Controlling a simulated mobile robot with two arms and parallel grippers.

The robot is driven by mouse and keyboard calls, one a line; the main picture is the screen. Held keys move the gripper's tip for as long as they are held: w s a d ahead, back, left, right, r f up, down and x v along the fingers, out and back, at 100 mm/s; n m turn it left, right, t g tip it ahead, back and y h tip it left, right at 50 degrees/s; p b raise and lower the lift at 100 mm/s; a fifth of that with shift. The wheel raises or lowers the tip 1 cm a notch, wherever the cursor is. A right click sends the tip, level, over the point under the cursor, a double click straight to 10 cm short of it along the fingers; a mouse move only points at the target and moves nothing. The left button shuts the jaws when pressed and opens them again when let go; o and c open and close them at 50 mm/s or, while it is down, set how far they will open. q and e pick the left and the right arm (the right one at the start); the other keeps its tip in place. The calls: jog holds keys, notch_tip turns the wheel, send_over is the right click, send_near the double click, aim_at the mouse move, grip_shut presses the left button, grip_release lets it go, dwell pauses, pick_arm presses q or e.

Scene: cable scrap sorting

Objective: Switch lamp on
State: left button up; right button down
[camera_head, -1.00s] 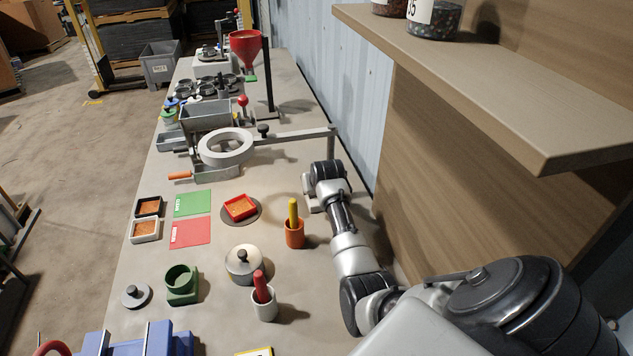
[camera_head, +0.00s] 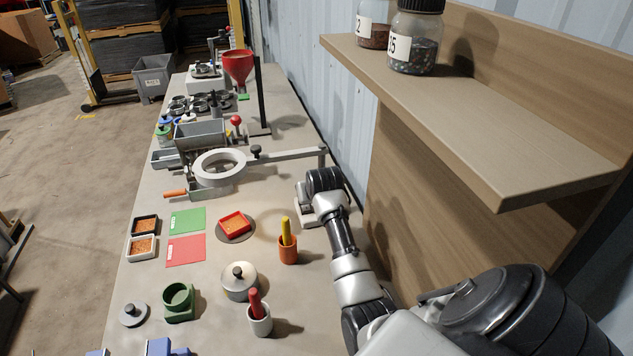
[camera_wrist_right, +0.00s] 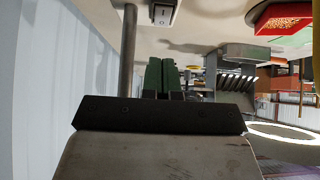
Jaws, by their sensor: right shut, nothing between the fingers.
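The lamp appears to be a white ring (camera_head: 220,168) on a grey horizontal arm that runs to a post at the table's right side. In the right wrist view, which looks upside down, a pale ring (camera_wrist_right: 285,132) shows at the lower right. A small light-grey box with a dark rocker switch (camera_wrist_right: 163,14) is at the top of that view, beside the grey post. My right gripper (camera_wrist_right: 161,62) is shut and empty, its green-grey fingertips pointing near the switch, apparently apart from it. In the head view my wrist hides the gripper. My left gripper is out of view.
A wooden shelf (camera_head: 480,130) with jars stands close on the right, above my arm. An orange cup (camera_head: 288,250), a red tray (camera_head: 235,222) and a lidded pot (camera_head: 239,284) stand left of my right arm. A corrugated wall borders the table.

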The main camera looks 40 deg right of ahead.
jog(key=v, duration=0.4)
jog(key=shift+s+a+b, duration=0.3)
jog(key=shift+s, duration=0.3)
jog(key=shift+f, duration=0.1)
